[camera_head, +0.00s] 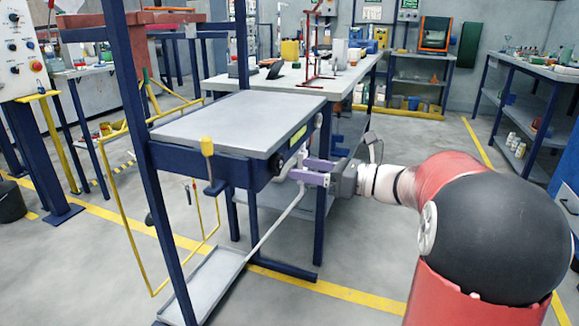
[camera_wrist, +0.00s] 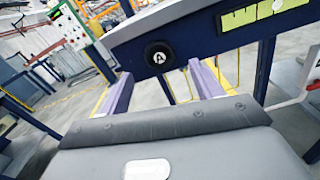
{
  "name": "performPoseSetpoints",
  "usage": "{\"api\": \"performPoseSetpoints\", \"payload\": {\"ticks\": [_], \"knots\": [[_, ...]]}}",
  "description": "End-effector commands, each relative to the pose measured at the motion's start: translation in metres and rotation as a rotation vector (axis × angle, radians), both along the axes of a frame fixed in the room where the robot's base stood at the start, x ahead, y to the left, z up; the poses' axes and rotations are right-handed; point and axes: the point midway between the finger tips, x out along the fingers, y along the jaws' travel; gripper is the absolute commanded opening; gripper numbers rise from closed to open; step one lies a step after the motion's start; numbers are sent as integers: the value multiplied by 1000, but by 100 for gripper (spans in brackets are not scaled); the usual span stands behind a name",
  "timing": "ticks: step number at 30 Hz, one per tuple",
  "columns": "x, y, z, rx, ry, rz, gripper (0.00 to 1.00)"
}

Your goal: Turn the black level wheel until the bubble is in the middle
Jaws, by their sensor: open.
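A black wheel (camera_wrist: 158,56) with a pale mark like a letter A sits on the dark blue front rail in the wrist view. In the head view it is the dark round knob (camera_head: 277,164) near the rail's near end. A yellow-green level vial (camera_wrist: 258,15) with dark ticks is on the rail to its right. A pale round spot shows right of its middle; I cannot tell surely that it is the bubble. My gripper (camera_head: 299,170) is open, its purple fingers pointing at the rail. In the wrist view the gripper (camera_wrist: 160,72) has the wheel between and beyond its fingertips, apparently untouched.
The grey tabletop (camera_head: 235,122) above the rail is bare. Another dark round knob (camera_head: 318,120) is at the rail's far end. A lower tray (camera_head: 205,283) lies below. A cluttered bench (camera_head: 290,80) stands behind.

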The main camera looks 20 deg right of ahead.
Motion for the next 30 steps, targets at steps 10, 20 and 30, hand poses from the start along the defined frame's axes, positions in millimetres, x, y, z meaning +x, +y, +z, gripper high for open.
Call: {"api": "performPoseSetpoints", "payload": {"ticks": [10,20,30], "knots": [[25,35,0,-2,0,0,65],[26,37,0,-3,0,-1,61],[26,37,0,-4,0,-1,20]]}}
